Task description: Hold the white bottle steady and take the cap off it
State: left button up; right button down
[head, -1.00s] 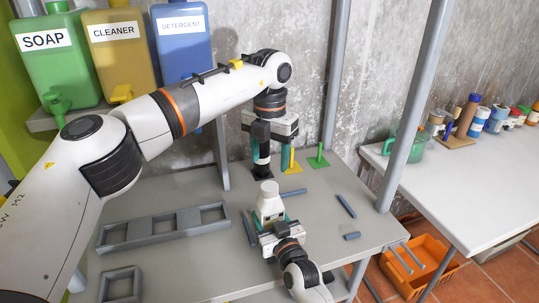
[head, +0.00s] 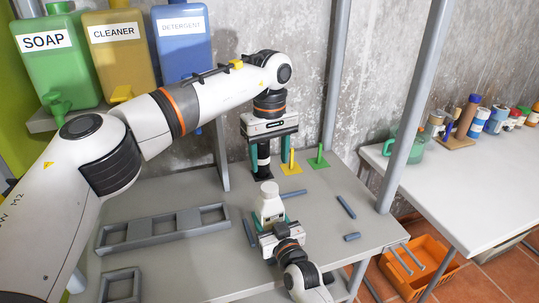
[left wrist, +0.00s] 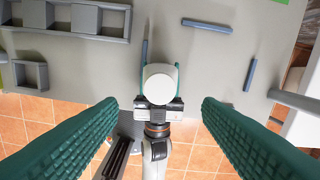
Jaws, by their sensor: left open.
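The white bottle (head: 270,208) stands upright near the table's front edge, its white cap (head: 269,188) on top. My right gripper (head: 268,224), coming from the front, is shut around the bottle body, its green fingers on both sides. In the left wrist view the round cap (left wrist: 160,83) shows from above, hiding most of the bottle. My left gripper (head: 268,160) points down above the bottle, apart from it. Its green fingers are open and empty; in the left wrist view they stand wide on either side of the cap.
Black (head: 262,175), yellow (head: 291,168) and green (head: 319,162) posts on bases stand at the back. Grey bars (head: 346,207) and a grey frame rack (head: 165,228) lie around the bottle. A grey upright (head: 408,110) rises at the right. An orange crate (head: 425,268) is on the floor.

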aim_at(270, 187)
pick_arm(q)
jog(key=m, duration=0.6)
jog(key=shift+f, duration=4)
jog(key=shift+c, duration=0.4)
